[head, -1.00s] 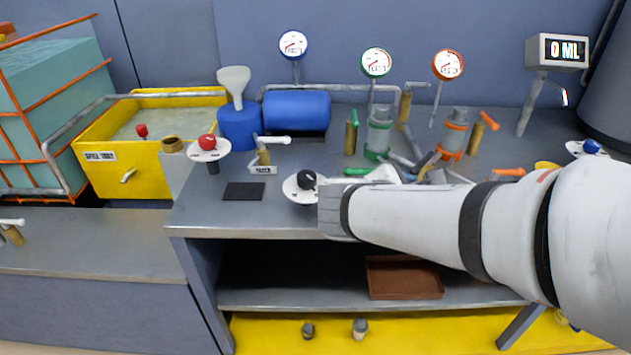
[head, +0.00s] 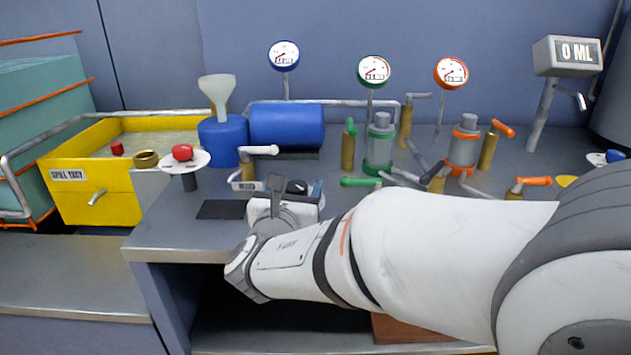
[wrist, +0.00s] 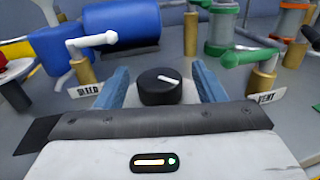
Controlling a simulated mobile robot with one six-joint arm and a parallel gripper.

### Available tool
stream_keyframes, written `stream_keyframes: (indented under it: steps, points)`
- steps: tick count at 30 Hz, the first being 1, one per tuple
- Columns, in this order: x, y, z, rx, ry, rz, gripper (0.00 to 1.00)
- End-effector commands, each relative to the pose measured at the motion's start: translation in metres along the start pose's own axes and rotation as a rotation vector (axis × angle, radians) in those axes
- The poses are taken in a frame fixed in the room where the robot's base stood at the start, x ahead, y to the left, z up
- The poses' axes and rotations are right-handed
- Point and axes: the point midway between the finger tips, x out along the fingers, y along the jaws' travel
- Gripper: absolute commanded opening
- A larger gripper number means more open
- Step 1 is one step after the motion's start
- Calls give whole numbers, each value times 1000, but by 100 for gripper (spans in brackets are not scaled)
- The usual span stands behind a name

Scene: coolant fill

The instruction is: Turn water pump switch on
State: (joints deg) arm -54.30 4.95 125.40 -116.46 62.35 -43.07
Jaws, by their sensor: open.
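A black round knob (head: 297,187) with a white pointer mark stands in front of my gripper (head: 296,194). In the wrist view the knob (wrist: 160,88) sits between the two blue fingers of my gripper (wrist: 162,80). The fingers are open, one on each side, with a visible gap to the knob. Its white mark points to the right and slightly down. A red knob (head: 182,152) and a blue knob (head: 615,156) stand on other white discs, at left and far right.
A white-handled valve (wrist: 92,42) labelled BLEED and a green-handled valve (wrist: 250,58) labelled VENT flank my gripper. A blue tank (head: 287,124), a funnel (head: 218,92) and a yellow spill tray (head: 80,190) are at left. A display (head: 568,55) reads 0 ML.

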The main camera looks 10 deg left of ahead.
Motion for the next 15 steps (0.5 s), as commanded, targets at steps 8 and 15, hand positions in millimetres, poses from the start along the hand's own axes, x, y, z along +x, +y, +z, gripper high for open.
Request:
stream_keyframes:
  steps: [8,15]
  points:
    - [24,1,0,1,0,2,63]
    - [24,2,0,1,0,4,63]
